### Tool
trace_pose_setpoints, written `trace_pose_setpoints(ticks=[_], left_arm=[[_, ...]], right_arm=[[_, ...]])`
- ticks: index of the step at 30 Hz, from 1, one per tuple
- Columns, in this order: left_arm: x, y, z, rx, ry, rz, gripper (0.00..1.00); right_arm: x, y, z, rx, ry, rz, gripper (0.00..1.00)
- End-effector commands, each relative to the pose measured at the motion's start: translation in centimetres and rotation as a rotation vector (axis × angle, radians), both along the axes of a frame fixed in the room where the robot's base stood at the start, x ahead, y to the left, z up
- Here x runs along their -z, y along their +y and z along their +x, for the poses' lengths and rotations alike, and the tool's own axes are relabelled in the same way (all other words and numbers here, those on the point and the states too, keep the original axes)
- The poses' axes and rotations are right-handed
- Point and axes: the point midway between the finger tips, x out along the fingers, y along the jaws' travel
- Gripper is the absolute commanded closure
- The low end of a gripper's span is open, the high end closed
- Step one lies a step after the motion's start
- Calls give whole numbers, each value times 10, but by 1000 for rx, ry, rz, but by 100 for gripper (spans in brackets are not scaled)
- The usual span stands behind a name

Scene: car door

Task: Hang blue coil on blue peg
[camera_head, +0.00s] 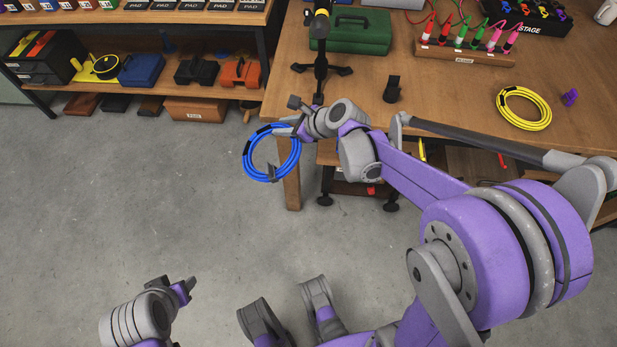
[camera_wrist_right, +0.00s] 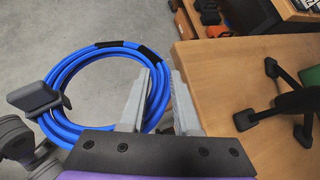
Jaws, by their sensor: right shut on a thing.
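The blue coil (camera_head: 248,160) is a ring of several loops with black bands. My right gripper (camera_head: 290,131) is shut on its upper right side, and the coil hangs over the floor just left of the workbench corner. In the right wrist view, the coil (camera_wrist_right: 70,75) passes between the fingertips (camera_wrist_right: 166,75). A dark grey piece (camera_wrist_right: 38,98) overlaps the coil's left side there; I cannot tell if it is attached. My left gripper (camera_head: 184,288) is low over the floor, apart from everything; its jaw opening is unclear. I cannot make out a blue peg in either view.
The wooden workbench (camera_head: 450,95) holds a yellow coil (camera_head: 524,108), a green case (camera_head: 350,32), a black stand (camera_head: 320,70) and a rack of coloured plugs (camera_head: 465,52). A shelf unit (camera_head: 130,88) with tools stands at back left. The floor between is clear.

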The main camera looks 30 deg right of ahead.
Motion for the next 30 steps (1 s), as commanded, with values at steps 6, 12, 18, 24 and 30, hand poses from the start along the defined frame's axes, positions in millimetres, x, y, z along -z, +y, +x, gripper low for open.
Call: trace_pose_setpoints(ticks=[6,12,18,24,30], left_arm=[[11,0,1,0,4,0,50],[18,0,1,0,6,0,50],[25,0,1,0,9,0,50],[30,0,2,0,10,0,50],[32,0,2,0,11,0,50]], right_arm=[[32,-2,-29,-379,76,-364,100],[57,-7,-57,-704,20,-713,100],[79,-15,-82,-940,-117,-986,100],[96,-24,-102,-1092,-263,-1153,100],[104,-27,-112,-1166,-351,-1224,100]])
